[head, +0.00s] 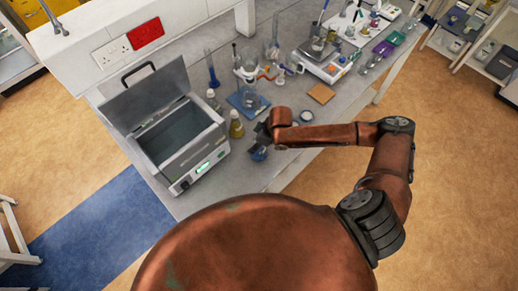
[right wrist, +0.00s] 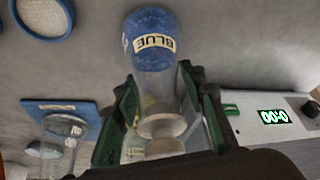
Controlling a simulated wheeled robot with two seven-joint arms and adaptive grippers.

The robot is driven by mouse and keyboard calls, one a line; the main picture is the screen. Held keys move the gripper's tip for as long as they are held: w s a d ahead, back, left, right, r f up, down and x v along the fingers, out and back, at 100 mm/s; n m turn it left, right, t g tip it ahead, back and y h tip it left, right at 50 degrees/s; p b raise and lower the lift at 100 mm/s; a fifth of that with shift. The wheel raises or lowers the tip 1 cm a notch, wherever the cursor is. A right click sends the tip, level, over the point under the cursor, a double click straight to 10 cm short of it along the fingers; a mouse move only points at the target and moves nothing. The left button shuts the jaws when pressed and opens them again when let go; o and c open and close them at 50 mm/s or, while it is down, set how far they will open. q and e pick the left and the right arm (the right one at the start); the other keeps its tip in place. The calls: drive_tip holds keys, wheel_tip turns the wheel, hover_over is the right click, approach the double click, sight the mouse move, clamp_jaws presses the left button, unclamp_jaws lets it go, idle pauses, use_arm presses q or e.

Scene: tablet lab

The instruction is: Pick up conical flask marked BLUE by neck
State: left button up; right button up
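The conical flask marked BLUE (right wrist: 150,42) shows in the right wrist view with a blue lower part and a pale label reading BLUE upside down. Its clear neck and rim (right wrist: 163,125) lie between the two green-edged fingers of my right gripper (right wrist: 160,88). The fingers stand apart on either side of the neck, and the right finger looks clear of the glass. In the head view the flask (head: 258,154) is a small blue shape on the bench, partly hidden by my right gripper (head: 262,138). My left gripper is not in view.
An open grey lidded instrument (head: 185,145) stands left of the flask; its green display (right wrist: 273,116) shows in the wrist view. A yellow-green bottle (head: 236,128), a blue-based stand (head: 248,102) and a round blue-rimmed dish (head: 306,116) are nearby.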

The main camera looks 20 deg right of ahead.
clamp_jaws()
idle(0.4)
